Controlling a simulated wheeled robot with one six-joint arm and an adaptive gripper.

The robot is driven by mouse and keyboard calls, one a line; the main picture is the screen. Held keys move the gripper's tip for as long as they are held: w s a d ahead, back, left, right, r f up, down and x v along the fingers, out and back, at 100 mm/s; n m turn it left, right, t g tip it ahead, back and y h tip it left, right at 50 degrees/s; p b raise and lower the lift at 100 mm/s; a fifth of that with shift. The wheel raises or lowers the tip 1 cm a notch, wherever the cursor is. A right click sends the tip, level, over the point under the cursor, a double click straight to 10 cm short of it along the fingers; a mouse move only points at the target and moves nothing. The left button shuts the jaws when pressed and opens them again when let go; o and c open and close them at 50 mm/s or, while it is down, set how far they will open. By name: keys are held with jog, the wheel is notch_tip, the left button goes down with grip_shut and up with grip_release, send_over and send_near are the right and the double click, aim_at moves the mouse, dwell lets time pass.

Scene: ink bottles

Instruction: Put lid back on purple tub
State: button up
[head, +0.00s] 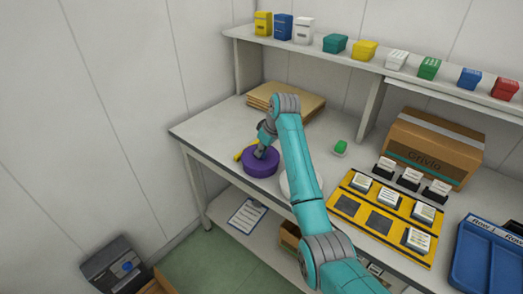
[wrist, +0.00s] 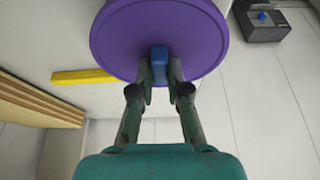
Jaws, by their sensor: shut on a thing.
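The purple lid (wrist: 185,25) is a broad round disc with a small blue knob (wrist: 159,58) in the wrist view. My gripper (wrist: 160,75) is shut on this knob, one finger on each side. In the head view the purple round shape (head: 262,166) is under my gripper (head: 262,153), near the left front of the table, and looks thick with a visible side. I cannot tell tub from lid there, or whether the lid touches a tub. A white round thing (head: 287,184) lies right of it, mostly hidden by my arm.
A yellow bar (wrist: 85,76) lies beside the purple shape. Brown boards (head: 262,98) are stacked behind. A shelf (head: 370,65) runs along the back.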

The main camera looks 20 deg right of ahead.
dwell(0.3)
jog(key=o, duration=0.8)
jog(key=shift+c, duration=0.2)
jog(key=shift+o, duration=0.2)
jog(key=o, duration=0.4)
jog(key=shift+o, duration=0.2)
jog(key=shift+r, duration=3.5)
